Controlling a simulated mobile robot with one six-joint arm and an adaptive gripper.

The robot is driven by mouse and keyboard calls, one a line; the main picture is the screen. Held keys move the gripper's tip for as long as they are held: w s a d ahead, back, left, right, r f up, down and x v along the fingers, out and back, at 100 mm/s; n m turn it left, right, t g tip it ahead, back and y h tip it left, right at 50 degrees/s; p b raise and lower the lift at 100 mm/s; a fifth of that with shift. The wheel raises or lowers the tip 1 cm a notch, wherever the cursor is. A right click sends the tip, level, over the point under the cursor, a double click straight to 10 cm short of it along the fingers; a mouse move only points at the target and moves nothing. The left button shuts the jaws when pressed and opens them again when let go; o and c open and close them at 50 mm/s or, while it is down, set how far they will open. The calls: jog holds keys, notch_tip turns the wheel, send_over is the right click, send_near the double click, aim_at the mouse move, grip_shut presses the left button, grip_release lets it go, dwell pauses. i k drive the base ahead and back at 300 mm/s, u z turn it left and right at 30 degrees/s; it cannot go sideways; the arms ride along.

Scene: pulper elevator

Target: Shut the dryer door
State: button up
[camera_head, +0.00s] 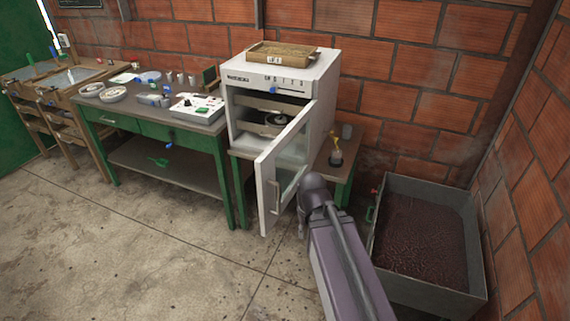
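The white dryer (316,92) stands on a green table against the brick wall. Its door (281,170) stands open, swung out toward me, with a window and a long handle on its face. Inside the dryer I see a rack and a dark round item. My arm reaches up from the bottom right, and its end is close to the right side of the open door, near the door's lower part. The fingers of my gripper are hidden behind the arm's end, so I cannot tell whether they touch the door.
A wooden tray (283,54) lies on top of the dryer. A metal bin (473,247) of dark beans stands at the right. A green table (128,122) with dishes and a white device stands left. The concrete floor in front is clear.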

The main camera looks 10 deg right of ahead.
aim_at(270, 211)
jog(key=z, duration=0.05)
jog(key=i, duration=0.95)
